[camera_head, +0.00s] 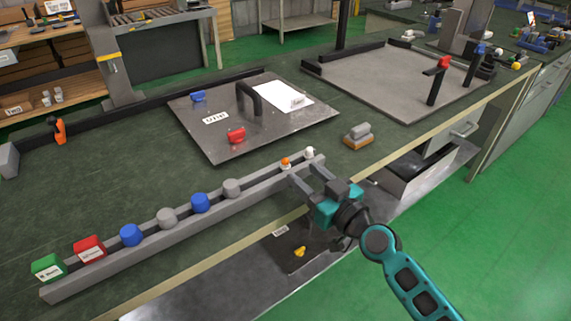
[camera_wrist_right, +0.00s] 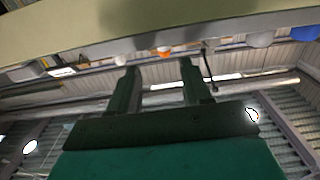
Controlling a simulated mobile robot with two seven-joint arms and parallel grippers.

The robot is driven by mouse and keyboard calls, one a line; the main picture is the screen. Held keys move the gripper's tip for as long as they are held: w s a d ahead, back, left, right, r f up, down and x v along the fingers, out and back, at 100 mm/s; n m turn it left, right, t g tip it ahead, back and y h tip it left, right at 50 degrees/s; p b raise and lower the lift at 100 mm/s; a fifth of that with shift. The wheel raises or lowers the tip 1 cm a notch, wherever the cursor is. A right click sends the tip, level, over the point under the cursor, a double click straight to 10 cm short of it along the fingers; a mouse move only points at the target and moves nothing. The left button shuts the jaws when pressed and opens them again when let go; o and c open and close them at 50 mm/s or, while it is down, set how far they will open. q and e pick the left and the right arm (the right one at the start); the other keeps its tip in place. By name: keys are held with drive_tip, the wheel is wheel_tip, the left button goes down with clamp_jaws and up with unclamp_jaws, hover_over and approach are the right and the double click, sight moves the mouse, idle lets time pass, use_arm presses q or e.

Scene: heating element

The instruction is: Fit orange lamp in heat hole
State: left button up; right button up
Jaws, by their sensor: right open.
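The orange lamp (camera_head: 285,162) is a small orange piece with a white part, standing in the grey rail (camera_head: 180,238) near its right end. It also shows in the right wrist view (camera_wrist_right: 164,51), beyond and roughly between the fingers. My right gripper (camera_head: 304,174) is open and empty at the front side of the rail's right end, close to the orange lamp and a white lamp (camera_head: 309,152). Its open fingers also show in the wrist view (camera_wrist_right: 160,68). I cannot make out the heat hole. My left gripper is not in view.
A grey-and-orange piece (camera_head: 357,135) sits right of the rail.

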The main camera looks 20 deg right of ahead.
sight(288, 164)
drive_tip(key=x, duration=0.4)
drive_tip(key=shift+w+a, duration=0.25)
drive_tip(key=shift+a, duration=0.2)
clamp_jaws()
